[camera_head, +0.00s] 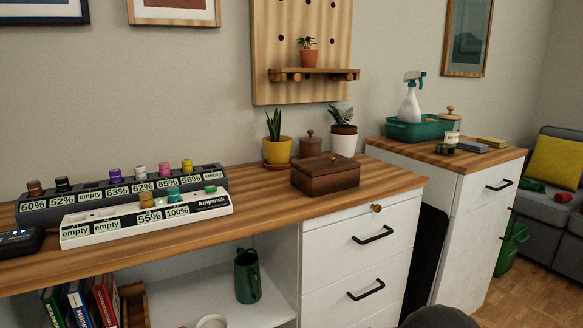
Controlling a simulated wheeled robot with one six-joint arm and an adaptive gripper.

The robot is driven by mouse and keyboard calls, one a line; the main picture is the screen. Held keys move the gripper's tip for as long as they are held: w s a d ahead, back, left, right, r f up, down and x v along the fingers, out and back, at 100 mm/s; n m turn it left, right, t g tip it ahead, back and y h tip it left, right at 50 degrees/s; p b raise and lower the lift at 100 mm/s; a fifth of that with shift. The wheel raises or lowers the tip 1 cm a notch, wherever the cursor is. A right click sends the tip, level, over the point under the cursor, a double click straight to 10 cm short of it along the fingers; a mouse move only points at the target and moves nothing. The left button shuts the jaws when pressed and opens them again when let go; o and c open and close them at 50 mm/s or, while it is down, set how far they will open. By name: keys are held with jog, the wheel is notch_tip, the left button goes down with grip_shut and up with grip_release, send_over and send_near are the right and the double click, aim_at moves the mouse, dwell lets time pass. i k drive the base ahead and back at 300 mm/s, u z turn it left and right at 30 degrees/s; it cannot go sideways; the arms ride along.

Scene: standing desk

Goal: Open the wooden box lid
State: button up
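The wooden box (325,183) is dark reddish-brown and sits on the right part of the wooden desk top (262,206). Its lid (322,163) lies flat on it and looks shut. A small dark detail shows near the lid's front edge, too small to make out. The inside of the box is hidden. My gripper is not in view.
Labelled battery racks (150,222) fill the desk's left. The desk is bare between racks and box.

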aim_at(322, 165)
jog(key=k, duration=0.5)
jog(key=u, duration=0.6)
jog(key=i, duration=1.05)
jog(key=z, duration=0.5)
